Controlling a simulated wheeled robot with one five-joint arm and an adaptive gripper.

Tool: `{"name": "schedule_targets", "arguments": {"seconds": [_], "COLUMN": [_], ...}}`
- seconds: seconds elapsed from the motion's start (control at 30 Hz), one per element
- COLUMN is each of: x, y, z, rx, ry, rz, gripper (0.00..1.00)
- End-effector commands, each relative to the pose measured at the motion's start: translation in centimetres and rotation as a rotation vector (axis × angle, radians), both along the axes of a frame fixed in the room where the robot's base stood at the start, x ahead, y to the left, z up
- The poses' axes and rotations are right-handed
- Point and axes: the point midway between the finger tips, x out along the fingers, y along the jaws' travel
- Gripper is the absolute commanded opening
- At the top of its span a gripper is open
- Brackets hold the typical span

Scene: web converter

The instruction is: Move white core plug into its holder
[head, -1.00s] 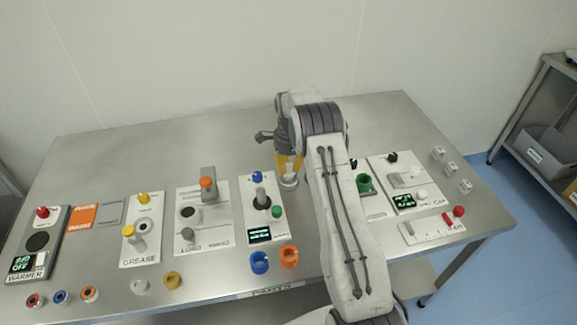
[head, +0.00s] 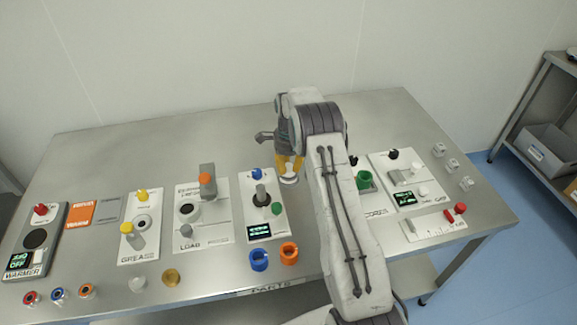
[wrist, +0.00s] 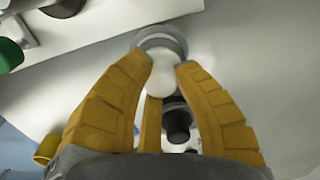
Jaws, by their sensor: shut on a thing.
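My gripper (head: 290,170) is above the back middle of the steel table, with its yellow fingers pointing down. In the wrist view the fingers (wrist: 164,66) are closed around the white core plug (wrist: 161,80), which shows as a pale round piece between the tips. In the head view the plug (head: 289,180) shows as a small white end below the fingers. A grey ring (wrist: 163,38) shows just beyond the plug in the wrist view. I cannot tell whether it belongs to the plug or to something below. I cannot pick out the plug's holder for certain.
A panel with a dark post (head: 260,196), blue knob and green knob stands left of my gripper. Blue (head: 259,260) and orange (head: 289,253) rings lie at the front. My arm hides the middle right.

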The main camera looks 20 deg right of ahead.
Motion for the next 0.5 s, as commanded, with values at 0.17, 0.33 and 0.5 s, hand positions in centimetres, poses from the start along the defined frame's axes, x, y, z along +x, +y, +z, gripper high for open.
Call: {"name": "schedule_targets", "arguments": {"seconds": [0.17,0.33,0.5], "x": [-0.01,-0.01,-0.01], "y": [0.00,0.00,0.00], "z": [-0.34,-0.29,-0.28], "rx": [0.000,0.000,0.000], "ry": [0.000,0.001,0.001], "rz": [0.000,0.000,0.000], "gripper": [0.00,0.00,0.39]}}
